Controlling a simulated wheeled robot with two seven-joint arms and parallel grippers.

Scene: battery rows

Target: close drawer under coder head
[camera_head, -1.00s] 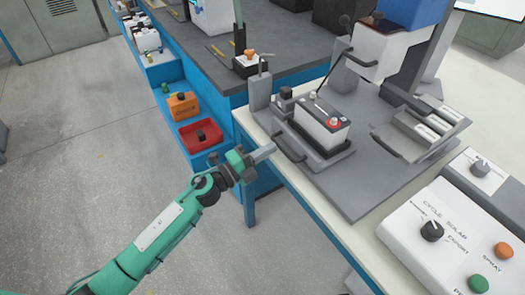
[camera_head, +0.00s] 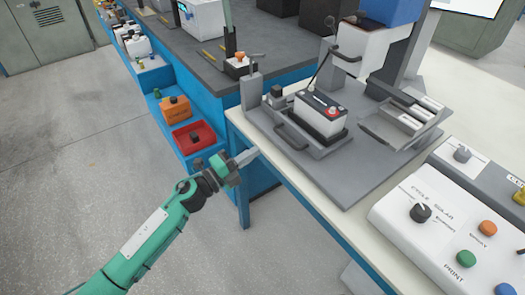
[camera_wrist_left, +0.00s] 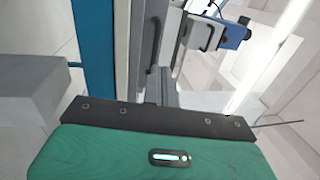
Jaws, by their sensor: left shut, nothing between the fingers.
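The drawer (camera_head: 319,148) is a grey sliding tray on the machine's base plate, with a dark bar handle (camera_head: 291,138) on its near side. A white battery (camera_head: 321,115) with a black top and a red terminal cap stands on it. The coder head (camera_head: 360,50), a white box with a blue top, hangs behind and to the right of the battery, not directly over it. My left gripper (camera_head: 247,156) is shut and empty at the bench's front edge, in front of the handle and apart from it. A dark handle also shows in the left wrist view (camera_wrist_left: 152,42). My right gripper is out of view.
A white control panel (camera_head: 440,215) with knobs and buttons is at the right. A grey rack (camera_head: 400,120) stands right of the battery. A blue shelf with a red bin (camera_head: 194,137) and an orange box (camera_head: 174,109) is left of my gripper. The floor at left is clear.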

